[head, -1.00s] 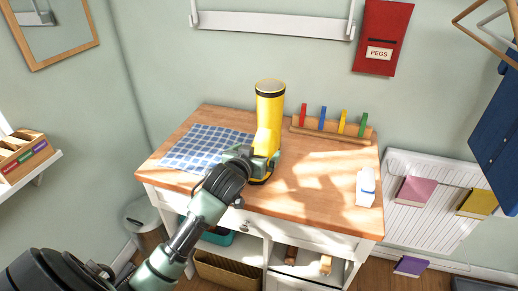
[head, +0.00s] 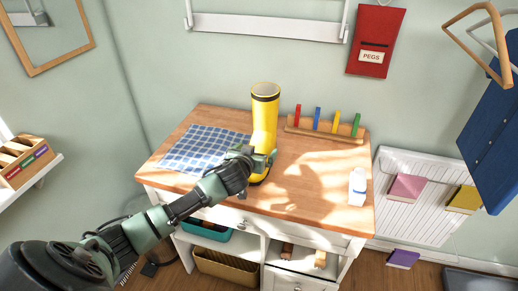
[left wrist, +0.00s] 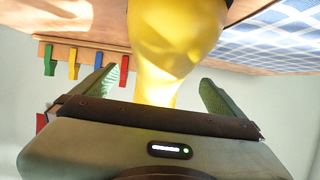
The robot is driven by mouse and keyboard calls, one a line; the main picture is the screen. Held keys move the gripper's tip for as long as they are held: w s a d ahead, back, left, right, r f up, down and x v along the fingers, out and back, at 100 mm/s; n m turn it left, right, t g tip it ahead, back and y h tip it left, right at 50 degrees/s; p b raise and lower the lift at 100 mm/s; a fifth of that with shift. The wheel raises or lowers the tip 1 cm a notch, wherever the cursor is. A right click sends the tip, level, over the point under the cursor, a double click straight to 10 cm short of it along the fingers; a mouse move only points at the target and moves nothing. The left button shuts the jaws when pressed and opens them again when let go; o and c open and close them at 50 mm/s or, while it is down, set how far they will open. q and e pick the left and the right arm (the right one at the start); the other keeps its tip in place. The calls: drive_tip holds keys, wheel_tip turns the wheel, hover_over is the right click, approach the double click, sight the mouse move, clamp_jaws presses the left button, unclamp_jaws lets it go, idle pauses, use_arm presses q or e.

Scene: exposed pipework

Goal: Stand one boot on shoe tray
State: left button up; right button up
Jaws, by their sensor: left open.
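A yellow boot (head: 264,121) with a dark band at its top stands upright on the wooden top of a white cabinet. My left gripper (head: 262,160) is at the boot's lower part and hides some of it. In the left wrist view the yellow boot (left wrist: 175,45) is between the two green fingers of my left gripper (left wrist: 158,88). The fingers are spread, with a gap showing beside the boot. A dark grey tray (head: 480,280), likely the shoe tray, shows partly on the floor at the lower right edge. My right gripper is not in view.
A blue checked cloth (head: 205,148) lies left of the boot. A peg rack (head: 325,133) stands behind it to the right. A white bottle (head: 357,188) is near the right edge of the wooden top (head: 300,205). A blue garment (head: 492,130) hangs at right.

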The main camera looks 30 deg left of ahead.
sight(259, 133)
use_arm(q)
drive_tip(key=shift+w+a, duration=0.1)
drive_tip(key=shift+w, duration=0.15)
drive_tip(key=shift+f+p+x, duration=0.25)
drive_tip(key=shift+p+x, duration=0.4)
drive_tip(key=shift+x, duration=1.75)
drive_tip(key=shift+s, duration=0.2)
drive_tip(key=c, duration=1.4)
drive_tip(key=shift+r, duration=0.15)
drive_tip(key=c, duration=0.4)
